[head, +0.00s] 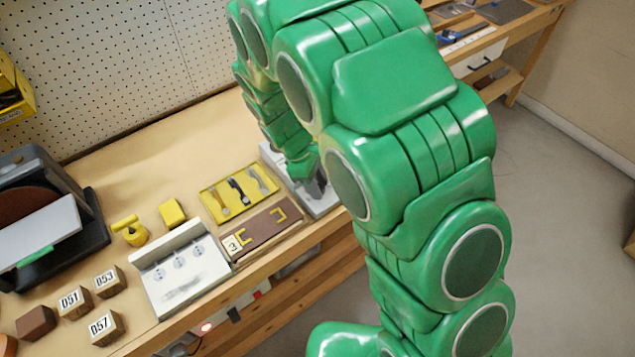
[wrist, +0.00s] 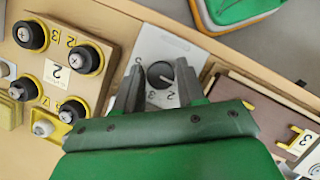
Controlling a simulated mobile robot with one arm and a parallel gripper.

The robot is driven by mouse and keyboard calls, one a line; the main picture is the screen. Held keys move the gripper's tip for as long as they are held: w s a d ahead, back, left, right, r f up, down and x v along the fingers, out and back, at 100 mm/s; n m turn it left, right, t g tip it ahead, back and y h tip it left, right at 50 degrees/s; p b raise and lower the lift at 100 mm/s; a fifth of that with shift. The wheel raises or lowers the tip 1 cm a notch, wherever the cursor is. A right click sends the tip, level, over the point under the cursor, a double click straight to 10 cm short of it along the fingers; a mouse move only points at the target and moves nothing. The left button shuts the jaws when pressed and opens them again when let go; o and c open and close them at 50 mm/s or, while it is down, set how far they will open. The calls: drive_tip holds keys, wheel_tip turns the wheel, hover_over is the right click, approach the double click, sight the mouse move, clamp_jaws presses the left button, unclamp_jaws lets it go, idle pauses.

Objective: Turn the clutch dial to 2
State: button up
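The clutch dial (wrist: 160,75) is a dark round knob on a pale grey plate (wrist: 165,42) in the wrist view. The digits 2 and 3 are printed on its side nearer my gripper. A light mark on the dial seems to point to the lower right; its exact setting is too small to tell. My gripper (wrist: 159,64) is open, with one finger on each side of the dial; I cannot tell whether they touch it. In the head view my gripper (head: 316,184) is over the pale plate (head: 325,207), and the dial is hidden.
A tan panel with several black knobs (wrist: 87,60) lies left of my gripper in the wrist view. A brown board (head: 262,231) and a yellow tool tray (head: 217,212) lie beside the plate. A white panel (head: 190,283) and numbered blocks (head: 106,327) are farther left.

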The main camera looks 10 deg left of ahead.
drive_tip(key=c, duration=0.6)
drive_tip(key=shift+m, duration=0.4)
drive_tip(key=m+g, duration=0.1)
drive_tip(key=m, duration=0.2)
drive_tip(key=shift+w+m+g+y, duration=0.1)
drive_tip(key=shift+m+g+y, duration=0.2)
drive_tip(key=shift+m+g, duration=0.1)
drive_tip(key=shift+d+m+g+y, duration=0.1)
drive_tip(key=shift+m+g+y, duration=0.45)
drive_tip(key=shift+m, duration=1.55)
drive_tip(key=o, duration=1)
